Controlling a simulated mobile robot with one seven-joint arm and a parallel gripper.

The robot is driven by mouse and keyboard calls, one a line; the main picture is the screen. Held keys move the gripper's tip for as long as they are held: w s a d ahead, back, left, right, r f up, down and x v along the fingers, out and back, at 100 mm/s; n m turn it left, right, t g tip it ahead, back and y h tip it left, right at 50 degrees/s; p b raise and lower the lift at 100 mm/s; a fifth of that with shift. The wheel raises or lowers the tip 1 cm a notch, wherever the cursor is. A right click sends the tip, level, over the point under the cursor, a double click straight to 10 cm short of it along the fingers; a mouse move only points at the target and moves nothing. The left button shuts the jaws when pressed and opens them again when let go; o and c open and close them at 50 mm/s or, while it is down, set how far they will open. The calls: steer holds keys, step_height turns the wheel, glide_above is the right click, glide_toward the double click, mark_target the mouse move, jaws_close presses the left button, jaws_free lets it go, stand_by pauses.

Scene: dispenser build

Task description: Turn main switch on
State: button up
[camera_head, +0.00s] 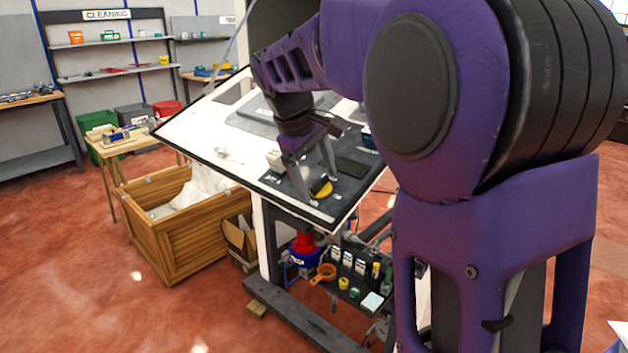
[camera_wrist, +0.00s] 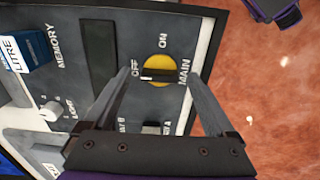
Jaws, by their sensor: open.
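The main switch is a round yellow knob with a dark bar across it. In the wrist view the main switch (camera_wrist: 159,71) sits on a dark panel beside the labels OFF, ON and MAIN. Its bar runs across the picture, with one end toward OFF. In the head view the main switch (camera_head: 321,189) shows near the panel's front edge. My gripper (camera_wrist: 157,78) is open, its fingers on either side of the knob. I cannot tell whether they touch it. My gripper (camera_head: 319,200) also shows above the panel in the head view.
The dark panel (camera_head: 357,189) lies on a tilted white board (camera_head: 222,158). In the wrist view, a blue LITRE block (camera_wrist: 25,48) and a small white knob (camera_wrist: 52,110) sit to the left. Below the board is a shelf of small items (camera_head: 352,272). A wooden crate (camera_head: 185,238) stands left.

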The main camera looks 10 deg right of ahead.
steer(key=shift+d+f, duration=0.1)
steer(key=shift+f, duration=0.15)
steer(key=c, duration=1.4)
